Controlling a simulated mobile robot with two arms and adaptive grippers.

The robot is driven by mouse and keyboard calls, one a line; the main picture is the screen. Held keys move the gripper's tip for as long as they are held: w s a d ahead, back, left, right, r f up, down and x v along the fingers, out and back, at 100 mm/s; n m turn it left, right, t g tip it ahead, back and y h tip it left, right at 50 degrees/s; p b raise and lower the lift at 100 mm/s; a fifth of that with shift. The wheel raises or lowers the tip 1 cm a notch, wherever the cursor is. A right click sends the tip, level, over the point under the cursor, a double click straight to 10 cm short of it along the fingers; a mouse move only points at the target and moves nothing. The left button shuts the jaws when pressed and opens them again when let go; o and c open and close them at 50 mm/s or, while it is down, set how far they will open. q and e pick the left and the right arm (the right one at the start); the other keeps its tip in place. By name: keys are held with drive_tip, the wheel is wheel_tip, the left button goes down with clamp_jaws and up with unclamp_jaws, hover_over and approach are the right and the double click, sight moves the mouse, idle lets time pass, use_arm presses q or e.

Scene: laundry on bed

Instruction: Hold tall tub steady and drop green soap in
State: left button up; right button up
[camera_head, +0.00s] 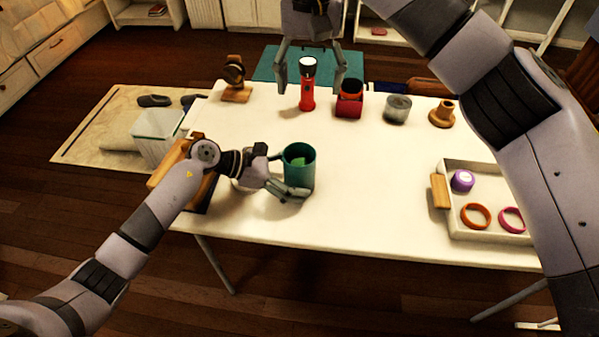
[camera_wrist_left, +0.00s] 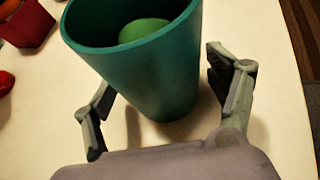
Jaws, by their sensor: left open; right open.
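The tall teal tub (camera_head: 306,174) stands upright on the white table, left of the middle. The green soap (camera_head: 299,161) lies inside it; it also shows inside the tub in the left wrist view (camera_wrist_left: 142,30). My left gripper (camera_head: 284,176) is open, with one finger on each side of the tub's lower part; in the left wrist view the fingers (camera_wrist_left: 160,95) show gaps to the tub wall. My right gripper (camera_head: 311,80) is open and empty above the far side of the table, around the red flashlight's place in the picture. The soap's underside is hidden.
A red flashlight (camera_head: 307,88), a red box (camera_head: 349,103), a grey glass jar (camera_head: 397,108) and a wooden stand (camera_head: 443,114) line the far side. A tray (camera_head: 487,170) with rings and a purple item is at right. The table's middle is clear.

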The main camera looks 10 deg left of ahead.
use_arm(q)
drive_tip(key=shift+o, duration=0.2)
drive_tip(key=v, duration=1.2)
drive_tip(key=shift+f, duration=0.1)
